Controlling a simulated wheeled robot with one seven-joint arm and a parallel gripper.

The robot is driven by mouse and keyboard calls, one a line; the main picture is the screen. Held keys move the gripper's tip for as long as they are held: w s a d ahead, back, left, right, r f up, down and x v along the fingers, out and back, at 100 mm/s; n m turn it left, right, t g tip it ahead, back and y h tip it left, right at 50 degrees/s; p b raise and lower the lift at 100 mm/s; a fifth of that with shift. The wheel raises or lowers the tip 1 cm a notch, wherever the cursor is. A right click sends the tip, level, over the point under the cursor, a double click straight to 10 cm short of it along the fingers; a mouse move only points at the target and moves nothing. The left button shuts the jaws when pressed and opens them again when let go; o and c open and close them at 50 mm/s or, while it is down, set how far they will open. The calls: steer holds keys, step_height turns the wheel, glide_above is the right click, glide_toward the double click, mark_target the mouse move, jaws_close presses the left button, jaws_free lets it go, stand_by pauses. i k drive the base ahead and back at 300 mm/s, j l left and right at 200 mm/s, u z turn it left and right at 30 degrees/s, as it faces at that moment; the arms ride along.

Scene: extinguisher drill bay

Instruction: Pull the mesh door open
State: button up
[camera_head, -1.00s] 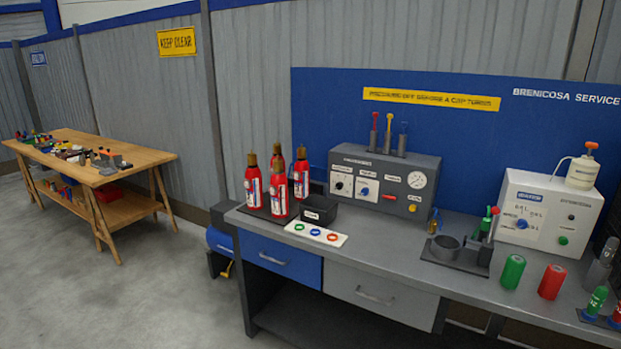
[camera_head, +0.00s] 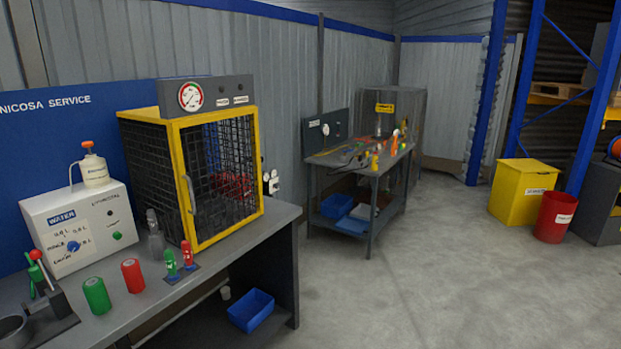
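The mesh door (camera_head: 222,178) is the yellow-framed front of a black wire cage that stands on the right end of the grey workbench. It looks closed in its frame. A grey vertical handle (camera_head: 189,195) sits on the left side of the door. A grey box with a round pressure gauge (camera_head: 190,96) is on top of the cage. A red object (camera_head: 232,186) shows dimly through the mesh. My gripper is not in the head view.
Small green (camera_head: 170,263) and red (camera_head: 188,255) fittings and a grey nozzle-like piece (camera_head: 154,236) stand before the cage. Green (camera_head: 96,295) and red (camera_head: 132,275) cylinders are nearer. Open floor (camera_head: 400,290) lies right of the workbench (camera_head: 265,238).

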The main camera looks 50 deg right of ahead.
mark_target(176, 126)
steer(key=z, duration=1)
steer(key=i+j+u, duration=0.1)
steer(key=i+u, duration=0.5)
steer(key=u, duration=0.2)
steer(key=i+u, duration=0.4)
steer(key=i+l+u, duration=0.2)
steer(key=u, duration=0.2)
